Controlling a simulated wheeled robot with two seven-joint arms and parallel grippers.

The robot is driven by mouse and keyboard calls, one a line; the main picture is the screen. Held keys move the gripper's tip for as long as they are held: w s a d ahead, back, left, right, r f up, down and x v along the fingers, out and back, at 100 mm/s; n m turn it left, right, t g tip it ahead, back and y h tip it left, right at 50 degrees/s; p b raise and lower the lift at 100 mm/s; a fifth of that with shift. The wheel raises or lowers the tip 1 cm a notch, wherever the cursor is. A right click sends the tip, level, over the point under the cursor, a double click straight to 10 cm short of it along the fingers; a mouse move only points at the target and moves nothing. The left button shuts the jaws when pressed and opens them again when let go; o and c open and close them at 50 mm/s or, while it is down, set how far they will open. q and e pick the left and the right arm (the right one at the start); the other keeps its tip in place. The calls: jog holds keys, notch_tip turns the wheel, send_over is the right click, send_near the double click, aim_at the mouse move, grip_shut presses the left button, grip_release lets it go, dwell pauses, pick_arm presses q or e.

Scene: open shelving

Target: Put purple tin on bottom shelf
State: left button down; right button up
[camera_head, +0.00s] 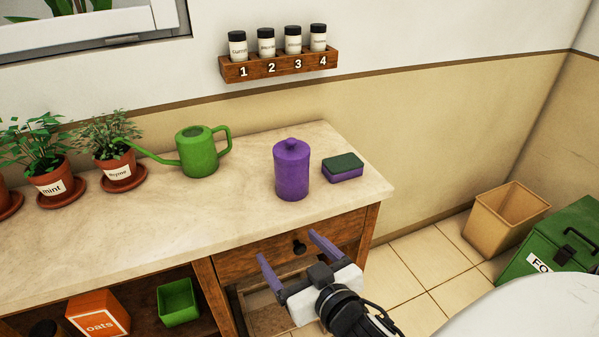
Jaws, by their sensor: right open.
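The purple tin (292,172), lidded with a round knob, stands upright on the marble countertop (240,218) near its right end. My right gripper (295,246) is in front of the counter, below the tin and apart from it. Its two purple fingers are spread, with nothing between them. Open shelving lies under the counter; a lower shelf (265,318) shows partly behind my right gripper and arm. My left gripper is not in view.
A purple and green sponge (343,168) lies right of the tin. A green watering can (197,152) and potted herbs stand left. An orange oats box (98,313) and green container (178,302) sit below. A drawer with a dark knob (299,247) is behind the gripper.

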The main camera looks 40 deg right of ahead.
aim_at(297, 163)
jog(key=w+d+r+m+h, duration=0.1)
jog(key=d+r, duration=0.1)
jog(key=r, duration=0.2)
jog(key=w+d+r+m+t+h, duration=0.1)
jog(key=w+d+r, duration=0.1)
jog(key=r, duration=0.2)
jog(key=w+d+r+t+h+p, duration=0.1)
jog(key=d+r, duration=0.1)
jog(key=r, duration=0.2)
jog(key=shift+w+d+r+m+h, duration=0.25)
jog(key=shift+w+m+h, duration=0.05)
jog(key=shift+m+h, duration=0.1)
jog(key=shift+w+d, duration=0.2)
jog(key=shift+w, duration=0.35)
jog(key=x, duration=0.2)
jog(key=r+p+x, duration=0.1)
jog(key=x, duration=0.1)
jog(key=shift+w+p, duration=0.25)
jog(key=shift+p, duration=0.05)
jog(key=shift+w+f, duration=0.15)
jog(key=shift+w, duration=0.2)
jog(key=shift+c, duration=0.2)
